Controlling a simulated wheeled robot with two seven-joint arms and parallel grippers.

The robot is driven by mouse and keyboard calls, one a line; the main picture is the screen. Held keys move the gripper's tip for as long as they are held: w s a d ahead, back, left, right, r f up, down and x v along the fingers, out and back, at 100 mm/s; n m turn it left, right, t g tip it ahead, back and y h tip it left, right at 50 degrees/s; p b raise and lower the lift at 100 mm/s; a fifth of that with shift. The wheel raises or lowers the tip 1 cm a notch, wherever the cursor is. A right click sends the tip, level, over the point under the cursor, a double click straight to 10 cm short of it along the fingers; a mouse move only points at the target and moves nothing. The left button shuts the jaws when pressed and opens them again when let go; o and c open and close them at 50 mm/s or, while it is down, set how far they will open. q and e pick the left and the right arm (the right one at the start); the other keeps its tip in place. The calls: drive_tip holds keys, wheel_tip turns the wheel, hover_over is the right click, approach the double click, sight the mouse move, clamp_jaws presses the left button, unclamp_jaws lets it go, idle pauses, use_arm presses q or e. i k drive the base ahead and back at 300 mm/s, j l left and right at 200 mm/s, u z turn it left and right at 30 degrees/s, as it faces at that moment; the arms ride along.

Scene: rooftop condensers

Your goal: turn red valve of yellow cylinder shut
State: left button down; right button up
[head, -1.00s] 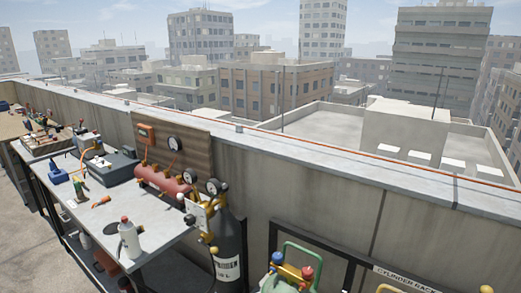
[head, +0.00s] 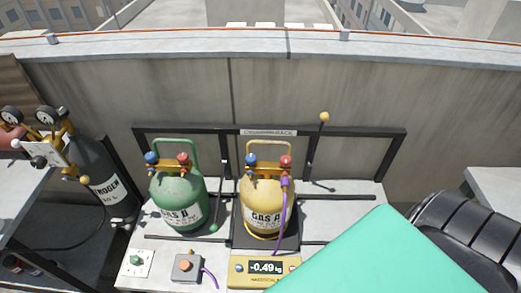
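The yellow cylinder (head: 266,203) stands upright in the middle of the head view, on a scale in front of the rack. It has a yellow handle on top, a blue valve knob on its left and a red valve (head: 286,162) on its right. A purple hose (head: 284,205) runs down from near the red valve. Whether the valve is open or shut cannot be told. Neither of my grippers is in view.
A green cylinder (head: 178,200) with its own blue and red knobs stands just left. The scale display (head: 265,267) reads -0.49 kg. A dark nitrogen cylinder (head: 95,170) is farther left. A black rack frame (head: 365,133) and parapet wall stand behind. A large green surface fills the lower right.

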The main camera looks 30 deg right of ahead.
sight(285, 161)
drive_tip(key=z, duration=1.15)
